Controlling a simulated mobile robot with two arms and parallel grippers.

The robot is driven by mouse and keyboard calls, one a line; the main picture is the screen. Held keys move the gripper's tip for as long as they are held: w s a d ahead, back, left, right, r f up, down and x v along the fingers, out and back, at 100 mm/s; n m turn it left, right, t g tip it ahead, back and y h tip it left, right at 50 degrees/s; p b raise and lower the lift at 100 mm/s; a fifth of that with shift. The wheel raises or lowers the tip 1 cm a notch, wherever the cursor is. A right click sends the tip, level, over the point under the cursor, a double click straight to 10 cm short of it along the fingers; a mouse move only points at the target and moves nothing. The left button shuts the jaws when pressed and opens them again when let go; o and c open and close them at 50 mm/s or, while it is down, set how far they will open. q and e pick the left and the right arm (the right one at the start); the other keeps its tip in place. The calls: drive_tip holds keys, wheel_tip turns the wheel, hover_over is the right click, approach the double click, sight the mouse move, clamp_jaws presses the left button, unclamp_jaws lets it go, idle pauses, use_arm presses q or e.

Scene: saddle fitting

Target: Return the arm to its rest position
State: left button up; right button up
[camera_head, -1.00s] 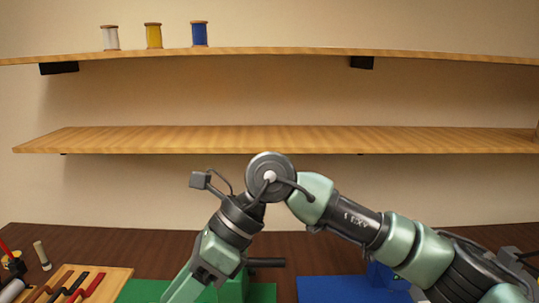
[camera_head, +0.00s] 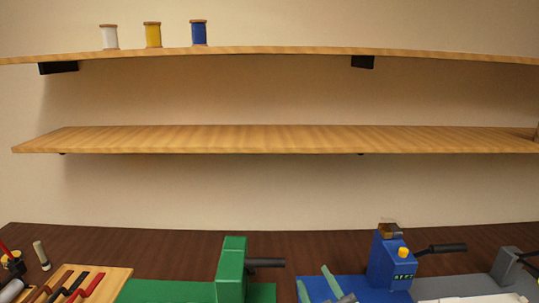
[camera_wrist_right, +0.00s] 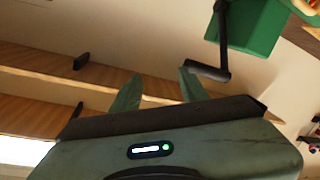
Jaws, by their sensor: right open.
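My right gripper (camera_head: 313,277) shows at the bottom of the head view, in front of the blue base. Its two green fingers stand apart with nothing between them. In the right wrist view the fingers (camera_wrist_right: 160,75) are also spread and empty, with shelf boards and wall beyond them. The rest of the right arm is mostly below the head view. My left gripper is in neither view.
A green fixture (camera_head: 231,268) and a blue fixture (camera_head: 391,262), each with a black handle, stand on the dark bench (camera_head: 180,243). A wooden tool board (camera_head: 112,280) is at left. Spools (camera_head: 153,36) stand on the upper shelf; the lower shelf (camera_head: 270,139) is empty.

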drive_tip(key=s+d+f+m+g+h, duration=0.1)
drive_tip(key=s+d+f+m+g, duration=0.15)
drive_tip(key=s+f, duration=0.4)
drive_tip(key=s+d+f+m+g+h, duration=0.1)
drive_tip(key=s+d+f+g, duration=0.3)
drive_tip(key=f, duration=0.5)
drive_tip(key=s+d+f+m+g, duration=0.15)
drive_tip(key=s+f+g, duration=0.25)
drive_tip(key=s, duration=0.5)
drive_tip(key=s+d+f+m+g, duration=0.1)
drive_tip(key=s+d+f+g, duration=0.3)
drive_tip(key=s, duration=0.5)
drive_tip(key=s+d+f+b+x, duration=0.1)
drive_tip(key=s+b+x, duration=0.2)
drive_tip(key=x, duration=1.2)
drive_tip(key=s+f+b+x, duration=0.15)
drive_tip(key=s+x, duration=0.25)
drive_tip(key=x, duration=1.1)
drive_tip(key=s+d+f+b, duration=0.1)
drive_tip(key=s+f+b, duration=0.1)
drive_tip(key=s+f, duration=0.6)
drive_tip(key=s+d+f+g+h+b, duration=0.1)
drive_tip(key=s+d+f+b, duration=0.1)
drive_tip(key=s+f, duration=0.7)
wheel_tip(320, 180, down, 4)
drive_tip(key=shift+r+n+b, duration=0.2)
drive_tip(key=shift+n+b, duration=0.2)
drive_tip(key=shift+b, duration=0.35)
